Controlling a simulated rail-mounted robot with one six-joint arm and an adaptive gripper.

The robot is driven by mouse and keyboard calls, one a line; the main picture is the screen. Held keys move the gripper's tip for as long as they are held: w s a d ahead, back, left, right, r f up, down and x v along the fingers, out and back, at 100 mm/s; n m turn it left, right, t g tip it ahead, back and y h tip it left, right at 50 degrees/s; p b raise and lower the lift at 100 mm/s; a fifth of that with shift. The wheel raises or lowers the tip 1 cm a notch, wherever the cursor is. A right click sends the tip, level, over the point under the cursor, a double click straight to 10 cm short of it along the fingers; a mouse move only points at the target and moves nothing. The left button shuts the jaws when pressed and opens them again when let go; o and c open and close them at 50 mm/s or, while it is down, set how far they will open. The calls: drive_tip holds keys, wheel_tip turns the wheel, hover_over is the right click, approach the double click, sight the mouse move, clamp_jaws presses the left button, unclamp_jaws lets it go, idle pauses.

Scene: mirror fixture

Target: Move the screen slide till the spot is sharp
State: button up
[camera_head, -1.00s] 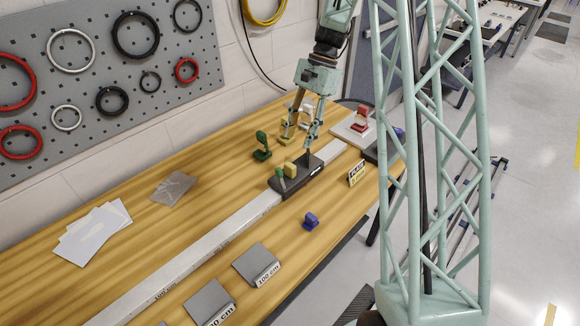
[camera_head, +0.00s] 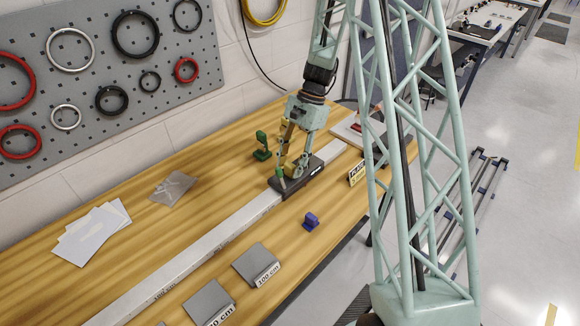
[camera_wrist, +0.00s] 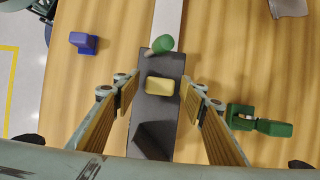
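A black slide (camera_head: 312,175) sits on the long pale rail (camera_head: 220,238) that runs along the wooden bench. It also shows in the wrist view (camera_wrist: 146,112), with a yellow block (camera_wrist: 159,86) on its top and a green knob (camera_wrist: 162,44) near one end. My gripper (camera_head: 293,168) is low over the slide. In the wrist view my gripper (camera_wrist: 158,82) is open, with one finger on each side of the yellow block and gaps between. Whether the fingertips touch the slide I cannot tell. No light spot can be made out.
A green clamp-like piece (camera_head: 262,146) stands beside the rail on the wall side. A blue piece (camera_head: 311,221) and a yellow label plate (camera_head: 357,172) stand on the other side. Grey distance markers (camera_head: 256,264) lie nearer. White sheets (camera_head: 92,234) lie at left.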

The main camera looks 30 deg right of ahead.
drive_tip(key=shift+a+f, duration=0.1)
drive_tip(key=shift+f, duration=0.2)
drive_tip(key=shift+c, duration=0.9)
drive_tip(key=c, duration=1)
drive_tip(key=shift+s, duration=0.1)
drive_tip(key=shift+a, duration=0.1)
